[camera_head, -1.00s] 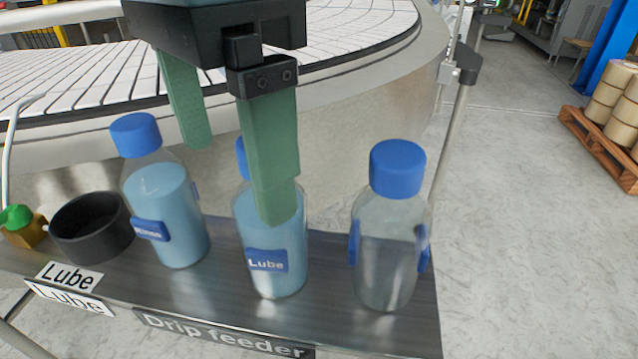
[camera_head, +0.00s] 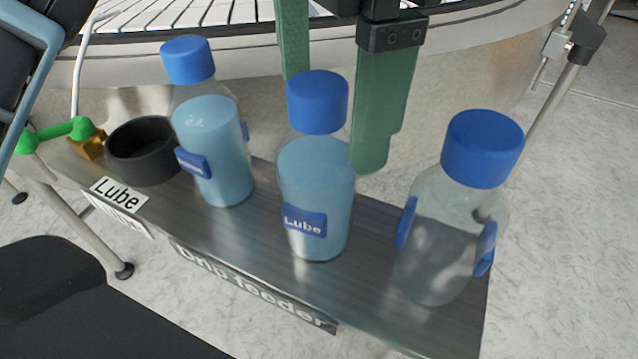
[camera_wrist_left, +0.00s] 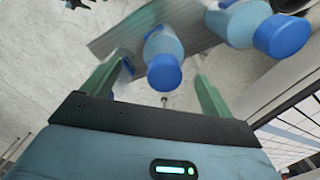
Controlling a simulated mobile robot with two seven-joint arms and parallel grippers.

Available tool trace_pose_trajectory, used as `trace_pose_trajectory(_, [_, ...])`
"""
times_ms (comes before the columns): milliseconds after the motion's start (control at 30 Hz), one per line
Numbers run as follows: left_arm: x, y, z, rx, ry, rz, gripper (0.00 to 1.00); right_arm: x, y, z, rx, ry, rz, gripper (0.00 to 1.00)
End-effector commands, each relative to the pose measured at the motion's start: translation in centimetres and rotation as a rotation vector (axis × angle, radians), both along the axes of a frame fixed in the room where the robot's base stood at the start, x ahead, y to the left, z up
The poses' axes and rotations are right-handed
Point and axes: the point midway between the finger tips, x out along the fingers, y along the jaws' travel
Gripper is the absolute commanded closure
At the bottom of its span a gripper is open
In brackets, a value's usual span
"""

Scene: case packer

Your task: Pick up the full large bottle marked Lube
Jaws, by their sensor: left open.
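The Lube bottle (camera_head: 318,180) is upright in the middle of a metal shelf (camera_head: 370,270), filled with light blue liquid, with a blue cap and a blue "Lube" label. My left gripper (camera_head: 332,122) is open, its green fingers pointing down on either side of the cap and neck, one behind and one to the right. Contact cannot be told. In the left wrist view the bottle's cap (camera_wrist_left: 163,73) shows between the fingers (camera_wrist_left: 158,85). My right gripper is not in view.
A similar blue-filled bottle (camera_head: 212,150) stands to the left, its label hard to read. A clear-looking bottle (camera_head: 440,235) stands to the right. A black cup (camera_head: 142,165) and a green-handled valve (camera_head: 60,132) are at the left end. A conveyor curves behind.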

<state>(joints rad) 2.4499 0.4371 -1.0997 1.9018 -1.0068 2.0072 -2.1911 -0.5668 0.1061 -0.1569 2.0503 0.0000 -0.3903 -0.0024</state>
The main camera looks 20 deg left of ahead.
Motion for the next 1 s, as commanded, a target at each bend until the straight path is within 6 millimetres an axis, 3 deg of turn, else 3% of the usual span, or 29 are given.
trace_pose_trajectory(333, [0.0,0.6,-4.4,0.001,0.001,0.001,0.14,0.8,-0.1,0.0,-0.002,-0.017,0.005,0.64])
trace_pose_trajectory(667, [0.0,0.5,-5.0,-0.001,0.001,0.001,0.14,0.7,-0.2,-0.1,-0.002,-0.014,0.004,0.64])
trace_pose_trajectory(1000, [0.0,0.5,-5.0,-0.001,0.001,0.001,0.57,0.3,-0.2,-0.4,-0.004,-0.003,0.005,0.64])
